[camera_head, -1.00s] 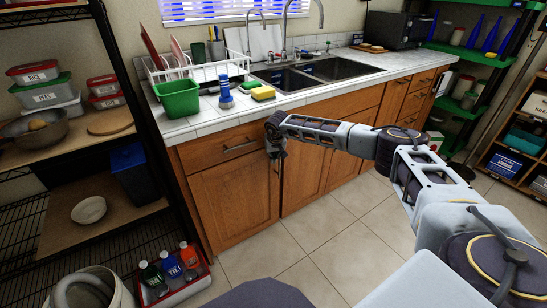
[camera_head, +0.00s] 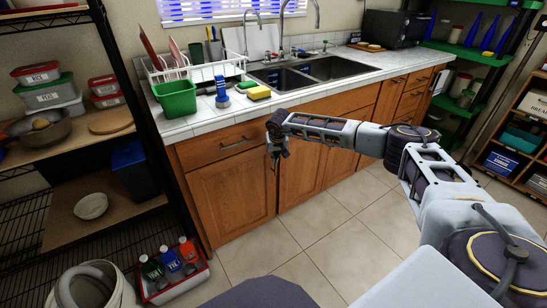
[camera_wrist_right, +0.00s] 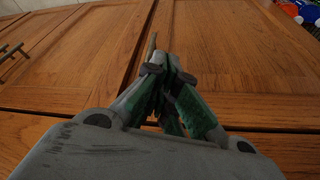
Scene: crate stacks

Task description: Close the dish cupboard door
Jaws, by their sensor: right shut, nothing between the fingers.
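Wooden cupboard doors run under the counter in the head view. The left door (camera_head: 231,198) sits below a drawer, and another door (camera_head: 301,178) stands to its right under the sink. Both look about flush with the cabinet front; a small gap cannot be ruled out. I cannot tell which is the dish cupboard. My right gripper (camera_head: 279,155) is at the seam between them, its fingers pointing at the wood. In the right wrist view its fingers (camera_wrist_right: 168,62) are together and empty, close to the door face; contact is unclear. My left gripper is out of view.
A tiled counter (camera_head: 205,124) with a green bin (camera_head: 176,98) and a sink (camera_head: 318,68) is above the doors. A wire shelf rack stands at the left, with a red crate of bottles (camera_head: 175,283) on the floor. The tiled floor (camera_head: 335,240) before the cabinets is clear.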

